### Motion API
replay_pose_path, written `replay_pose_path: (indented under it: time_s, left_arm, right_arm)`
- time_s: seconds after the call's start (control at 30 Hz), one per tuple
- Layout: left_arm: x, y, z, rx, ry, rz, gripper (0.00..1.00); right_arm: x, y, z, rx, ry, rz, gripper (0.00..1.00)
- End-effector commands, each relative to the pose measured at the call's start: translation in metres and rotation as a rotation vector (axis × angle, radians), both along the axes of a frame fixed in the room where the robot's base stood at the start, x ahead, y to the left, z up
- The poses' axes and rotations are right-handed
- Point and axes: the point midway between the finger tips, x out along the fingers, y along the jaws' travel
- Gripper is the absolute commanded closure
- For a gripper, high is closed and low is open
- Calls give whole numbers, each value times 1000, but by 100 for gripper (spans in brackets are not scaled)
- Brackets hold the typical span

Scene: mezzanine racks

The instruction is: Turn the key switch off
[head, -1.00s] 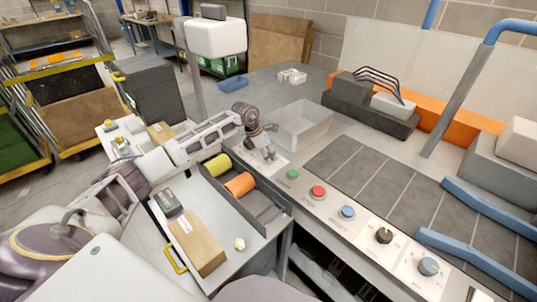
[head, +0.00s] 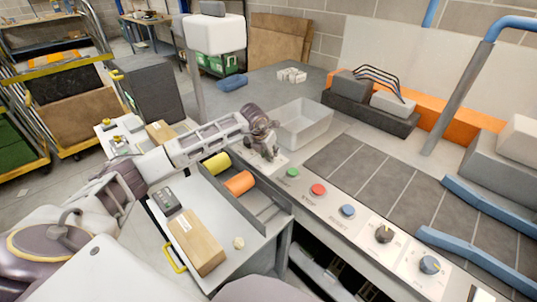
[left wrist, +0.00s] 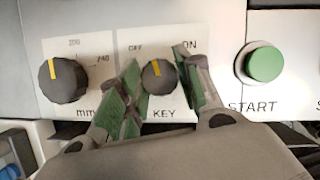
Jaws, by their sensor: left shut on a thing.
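The key switch (left wrist: 159,77) is a dark round knob with a yellow mark, on a white plate labelled OFF at left, ON at right and KEY below. Its mark points up and slightly left, toward the OFF side. My left gripper (left wrist: 160,88) has its green-padded fingers on both sides of the knob and is shut on it. In the head view my left gripper (head: 268,152) is at the far left end of the control panel and hides the key switch. My right gripper is not in view.
A red button (head: 318,190) and blue button (head: 347,211) follow along the panel. A clear bin (head: 305,122) stands just behind my left gripper.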

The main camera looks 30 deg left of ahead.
Motion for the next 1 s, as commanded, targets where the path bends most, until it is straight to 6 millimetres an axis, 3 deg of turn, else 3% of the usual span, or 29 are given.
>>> replay_pose_path:
  time_s: [0.33,0.83,1.0]
  left_arm:
    - [1,-2,0,1,-2,217,89]
    - [1,-3,1,1,-3,505,89]
    - [1,-3,1,0,-2,554,89]
  right_arm:
    - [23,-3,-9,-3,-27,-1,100]
    - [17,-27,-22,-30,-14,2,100]
    - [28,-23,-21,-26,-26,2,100]
